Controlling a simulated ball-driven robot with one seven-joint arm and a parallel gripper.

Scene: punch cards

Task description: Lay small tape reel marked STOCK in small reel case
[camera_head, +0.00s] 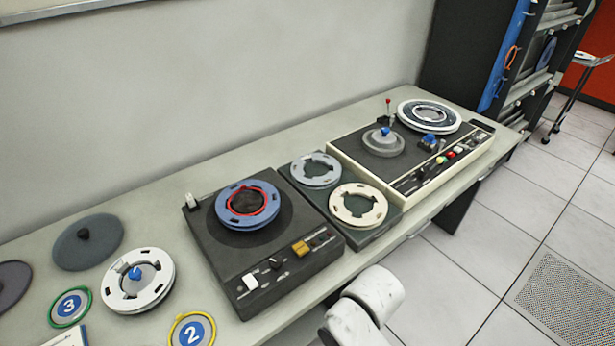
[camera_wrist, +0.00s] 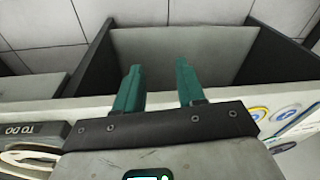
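I can read no STOCK mark in either view, so I cannot tell which reel is the small tape reel. Candidates in the head view are a grey reel (camera_head: 300,172) and a cream reel (camera_head: 344,215), side by side on a dark plate, and a white reel (camera_head: 163,289) with a blue centre at the lower left. I cannot make out a small reel case for sure. My gripper (camera_wrist: 160,75) shows in the wrist view with two teal fingers apart and nothing between them. It is outside the head view.
A dark tape deck (camera_head: 225,278) bears a blue reel (camera_head: 232,213). A cream-edged deck (camera_head: 455,172) stands behind at the right. Flat grey discs (camera_head: 72,250) and numbered discs (camera_head: 193,333) lie at the left.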

